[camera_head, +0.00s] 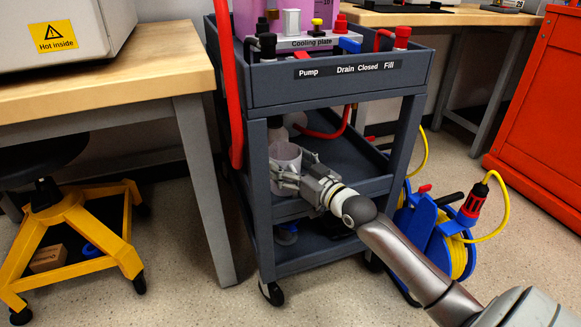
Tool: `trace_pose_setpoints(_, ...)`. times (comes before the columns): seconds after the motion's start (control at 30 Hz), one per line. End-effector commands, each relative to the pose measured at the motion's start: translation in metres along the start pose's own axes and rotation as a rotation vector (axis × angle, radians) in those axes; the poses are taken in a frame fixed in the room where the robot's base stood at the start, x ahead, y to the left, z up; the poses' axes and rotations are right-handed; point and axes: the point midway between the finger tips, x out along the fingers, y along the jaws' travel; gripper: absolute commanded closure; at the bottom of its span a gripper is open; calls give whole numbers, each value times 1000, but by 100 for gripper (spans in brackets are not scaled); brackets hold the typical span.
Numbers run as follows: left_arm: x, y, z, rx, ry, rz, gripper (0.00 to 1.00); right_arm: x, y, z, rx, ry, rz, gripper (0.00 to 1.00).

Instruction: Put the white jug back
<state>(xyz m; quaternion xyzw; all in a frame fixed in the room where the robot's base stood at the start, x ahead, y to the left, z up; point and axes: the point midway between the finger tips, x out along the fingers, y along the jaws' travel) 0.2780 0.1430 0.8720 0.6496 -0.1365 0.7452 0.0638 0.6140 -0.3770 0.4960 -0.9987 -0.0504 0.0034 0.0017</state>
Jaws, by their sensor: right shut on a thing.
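The white jug (284,154) is at the middle shelf (352,192) of the grey cart, near its left front post. It looks upright, with its open top up. My right gripper (287,178) reaches in from the right and is shut on the jug's side. The fingers cover part of the jug's lower front. I cannot tell whether its base touches the shelf. My left gripper is out of view.
The cart (340,90) has a top tray with a cooling plate (305,43) and a pink container (285,15). A red hose (225,80) hangs at its left. A blue cable reel (440,235) stands right of it. A wooden-topped bench (150,65) is at left.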

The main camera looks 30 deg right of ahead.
Motion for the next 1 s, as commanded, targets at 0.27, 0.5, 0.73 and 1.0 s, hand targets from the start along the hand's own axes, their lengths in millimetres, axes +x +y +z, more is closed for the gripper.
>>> trace_pose_setpoints(0.27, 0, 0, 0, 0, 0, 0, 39, 0, 0, 3, 0, -1, 0, 13)
trace_pose_setpoints(0.5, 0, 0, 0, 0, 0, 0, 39, 0, 0, 3, 0, -1, 0, 4)
trace_pose_setpoints(0.73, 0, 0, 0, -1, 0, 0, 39, 0, 0, 0, 0, 1, 0, 4)
trace_pose_setpoints(1.0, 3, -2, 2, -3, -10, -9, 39, -22, 0, -1, 0, -4, 0, 4)
